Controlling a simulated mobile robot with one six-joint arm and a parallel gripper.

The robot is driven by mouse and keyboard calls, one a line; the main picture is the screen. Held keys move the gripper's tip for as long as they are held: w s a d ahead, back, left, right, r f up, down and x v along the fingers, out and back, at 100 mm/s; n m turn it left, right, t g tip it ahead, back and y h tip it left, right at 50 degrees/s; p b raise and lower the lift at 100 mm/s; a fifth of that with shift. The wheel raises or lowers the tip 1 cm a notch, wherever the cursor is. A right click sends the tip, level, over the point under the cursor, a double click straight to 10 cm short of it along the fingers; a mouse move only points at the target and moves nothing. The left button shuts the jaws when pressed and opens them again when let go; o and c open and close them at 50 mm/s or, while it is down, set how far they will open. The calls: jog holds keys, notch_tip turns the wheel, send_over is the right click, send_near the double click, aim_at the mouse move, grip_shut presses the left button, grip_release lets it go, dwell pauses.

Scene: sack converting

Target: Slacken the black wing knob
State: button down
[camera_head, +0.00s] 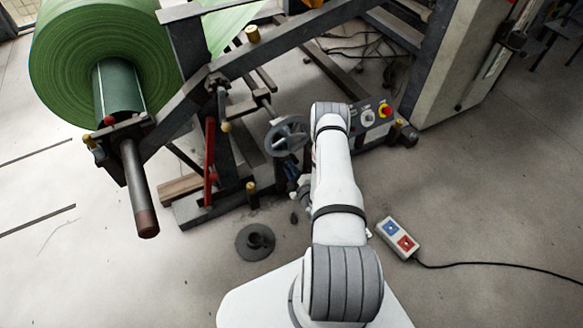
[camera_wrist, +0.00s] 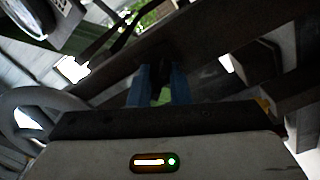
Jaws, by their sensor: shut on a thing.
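My gripper (camera_head: 291,172) is at the lower front of the unwind stand, left of my white forearm and just below the grey handwheel (camera_head: 287,135). In the wrist view its two blue fingers (camera_wrist: 160,78) are close together, shut on a small dark part at their tips. This part appears to be the black wing knob (camera_wrist: 163,68), set against a dark beam; its wings are hard to make out in the shadow. In the head view the knob is hidden by my gripper and arm, and its turn angle cannot be told.
A large green roll (camera_head: 75,45) on a shaft stands at left. A red lever (camera_head: 210,160) rises near my gripper. A control panel with a red button (camera_head: 387,110) is right of my arm. A round black base (camera_head: 255,242) and a pendant (camera_head: 398,238) with cable lie on the floor.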

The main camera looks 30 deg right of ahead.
jog(key=shift+s+f+n+p, duration=0.15)
jog(key=shift+n+p, duration=0.3)
jog(key=shift+n, duration=1.45)
jog(key=c, duration=1.3)
grip_release()
jog(key=shift+c, duration=0.2)
